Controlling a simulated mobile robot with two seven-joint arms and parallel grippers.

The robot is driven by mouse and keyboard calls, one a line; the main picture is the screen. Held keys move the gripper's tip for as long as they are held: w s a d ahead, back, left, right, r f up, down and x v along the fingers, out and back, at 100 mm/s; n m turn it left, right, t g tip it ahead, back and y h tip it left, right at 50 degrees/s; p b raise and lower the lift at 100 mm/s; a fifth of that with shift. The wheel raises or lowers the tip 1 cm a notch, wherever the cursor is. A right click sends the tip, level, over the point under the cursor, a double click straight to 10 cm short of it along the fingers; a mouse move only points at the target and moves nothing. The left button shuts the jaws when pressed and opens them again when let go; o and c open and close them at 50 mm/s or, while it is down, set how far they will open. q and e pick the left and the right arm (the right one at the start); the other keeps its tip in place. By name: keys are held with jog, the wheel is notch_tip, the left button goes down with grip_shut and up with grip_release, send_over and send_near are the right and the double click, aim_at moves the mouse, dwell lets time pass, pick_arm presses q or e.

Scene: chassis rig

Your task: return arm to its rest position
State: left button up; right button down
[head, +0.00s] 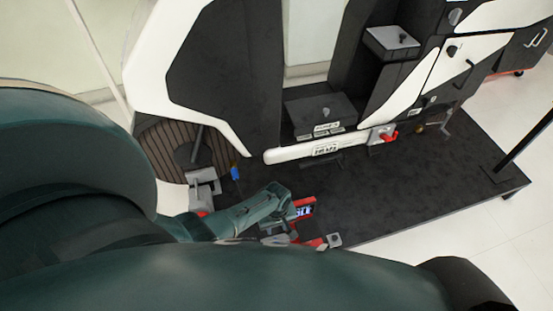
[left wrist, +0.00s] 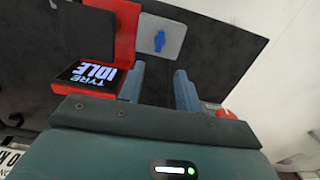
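My left gripper (left wrist: 160,72) shows its two blue-grey fingers apart in the left wrist view, with nothing between them. They point toward a red station with a lit screen (left wrist: 92,74) reading "TYRE IDLE" and a grey plate (left wrist: 161,40) with a blue mark. In the head view my teal left arm (head: 243,214) reaches in from the left, low over the dark platform, beside the red station's screen (head: 304,209). Its fingertips are hard to make out there. My right gripper is in neither view.
A white and black chassis (head: 265,60) stands on the dark platform (head: 400,190), behind my left arm. A grey fixture (head: 202,185) stands left of the arm. A dark post (head: 525,140) rises at the right edge. The platform right of the station is clear.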

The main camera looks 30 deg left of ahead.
pick_arm(q)
jog(key=shift+r, duration=0.1)
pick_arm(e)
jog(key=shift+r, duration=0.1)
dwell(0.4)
